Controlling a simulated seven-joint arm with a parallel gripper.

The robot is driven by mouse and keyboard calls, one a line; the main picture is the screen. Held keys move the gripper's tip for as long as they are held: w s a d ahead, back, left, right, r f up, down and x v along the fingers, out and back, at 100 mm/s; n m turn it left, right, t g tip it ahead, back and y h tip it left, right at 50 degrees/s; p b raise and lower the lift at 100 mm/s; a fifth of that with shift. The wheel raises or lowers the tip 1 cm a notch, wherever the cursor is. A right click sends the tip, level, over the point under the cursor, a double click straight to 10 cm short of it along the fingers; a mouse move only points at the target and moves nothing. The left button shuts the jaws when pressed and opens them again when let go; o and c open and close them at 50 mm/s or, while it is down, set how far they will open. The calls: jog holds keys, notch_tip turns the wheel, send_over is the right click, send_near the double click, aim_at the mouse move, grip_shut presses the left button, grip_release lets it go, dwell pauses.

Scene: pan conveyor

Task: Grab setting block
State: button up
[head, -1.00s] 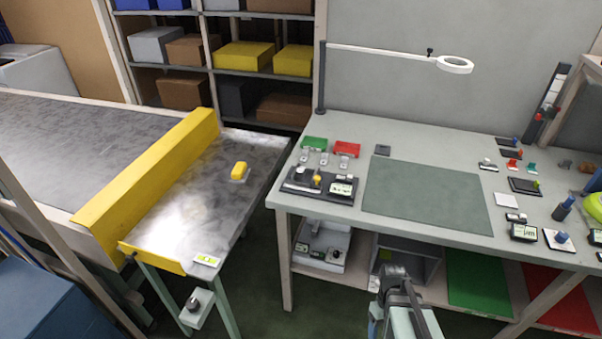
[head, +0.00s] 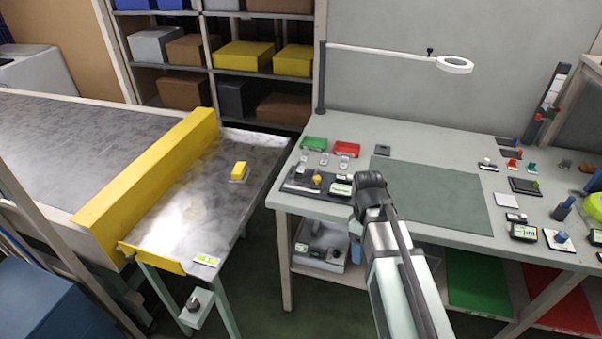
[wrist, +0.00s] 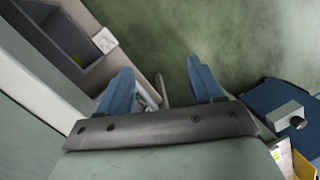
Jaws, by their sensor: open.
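I cannot tell for sure which piece is the setting block. A small dark grey block (head: 382,150) lies on the workbench behind the green mat. A yellow block (head: 239,168) sits on a small pale plate on the metal table to the left. My gripper (wrist: 160,80) shows in the wrist view with its two blue fingers wide apart and nothing between them. In the head view my arm rises in front of the workbench and mostly hides the gripper. The gripper is apart from both blocks.
The green mat (head: 440,196) is bare. A dark fixture tray (head: 290,187), green bin (head: 314,143) and red bin (head: 347,148) stand at the bench's left. Tools and gauges crowd its right. A lamp (head: 455,64) overhangs the back. A yellow barrier (head: 150,180) borders the metal table.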

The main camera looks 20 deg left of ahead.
jog(key=w+a+r+n, duration=0.1)
jog(key=w+a+r, duration=0.2)
jog(key=w+a, duration=0.1)
jog(key=w+a+r+n+t, duration=0.1)
jog(key=w+a+r, duration=0.3)
jog(key=w, duration=0.1)
jog(key=w+a+r, duration=0.3)
jog(key=w+a, duration=0.2)
jog(key=shift+w+a+r+n+y, duration=0.1)
jog(key=shift+w+r+n+y, duration=0.1)
jog(key=shift+r+n+y, duration=0.2)
jog(key=w+a+r+n+t, duration=0.1)
jog(key=w+a+r+n, duration=0.1)
jog(key=w+a+r, duration=0.8)
send_over(302, 169)
jog(key=shift+y, duration=0.3)
jog(key=f, duration=1)
jog(key=shift+d+f, duration=0.2)
jog(key=shift+s+a+f, duration=0.1)
jog(key=shift+a+f, duration=0.05)
jog(key=shift+f, duration=2.5)
jog(key=shift+c, duration=0.4)
